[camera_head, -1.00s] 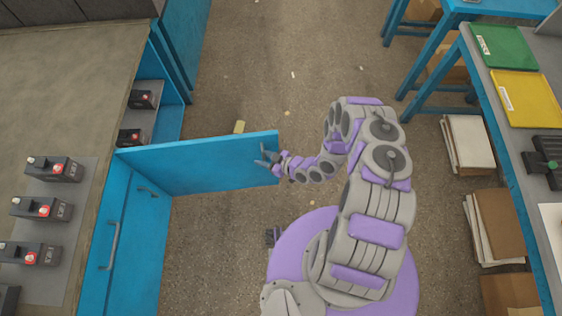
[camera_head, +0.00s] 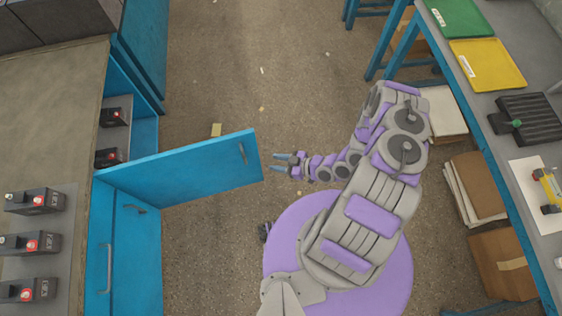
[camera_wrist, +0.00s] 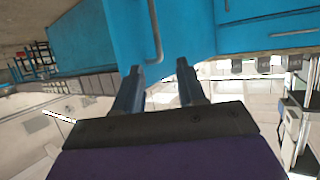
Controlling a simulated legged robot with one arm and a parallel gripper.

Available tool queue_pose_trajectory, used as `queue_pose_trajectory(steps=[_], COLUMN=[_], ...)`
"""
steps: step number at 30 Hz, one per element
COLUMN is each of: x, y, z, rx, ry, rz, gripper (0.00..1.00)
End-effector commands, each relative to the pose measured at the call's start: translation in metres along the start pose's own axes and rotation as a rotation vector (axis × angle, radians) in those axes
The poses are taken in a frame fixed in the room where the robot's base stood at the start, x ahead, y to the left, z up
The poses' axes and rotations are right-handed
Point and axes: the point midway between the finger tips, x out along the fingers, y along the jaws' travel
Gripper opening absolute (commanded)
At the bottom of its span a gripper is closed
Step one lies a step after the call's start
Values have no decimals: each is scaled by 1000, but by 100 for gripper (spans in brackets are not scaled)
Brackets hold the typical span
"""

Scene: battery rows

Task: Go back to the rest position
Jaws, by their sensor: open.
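My gripper (camera_head: 281,163) is open and empty, just to the right of the free edge of the blue cabinet door (camera_head: 190,170) in the head view. A small gap shows between the fingertips and the door. My arm is bent, rising from my round purple base. In the wrist view, the two dark fingers of my gripper (camera_wrist: 160,82) stand apart with nothing between them. Blue panels with a grey handle (camera_wrist: 155,35) lie beyond them.
The door stands open from the blue cabinet at left, whose open shelf holds batteries (camera_head: 112,117). More batteries (camera_head: 35,200) stand on the counter. At right is a workbench with a green tray (camera_head: 460,17) and yellow tray (camera_head: 487,64). Cardboard boxes (camera_head: 500,262) sit below.

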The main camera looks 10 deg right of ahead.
Motion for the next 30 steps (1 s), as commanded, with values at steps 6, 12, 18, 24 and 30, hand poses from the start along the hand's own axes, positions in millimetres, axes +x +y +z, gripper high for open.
queue_pose_trajectory(steps=[6,12,18,24,30], x=[-10,-10,-10,-11,-24], y=[-1,-1,-1,0,25], z=[0,0,0,0,10], rx=[1,0,0,-1,-27], ry=[0,0,0,-2,-122], rz=[0,-1,-1,-1,0], gripper=[40,40,40,40,40])
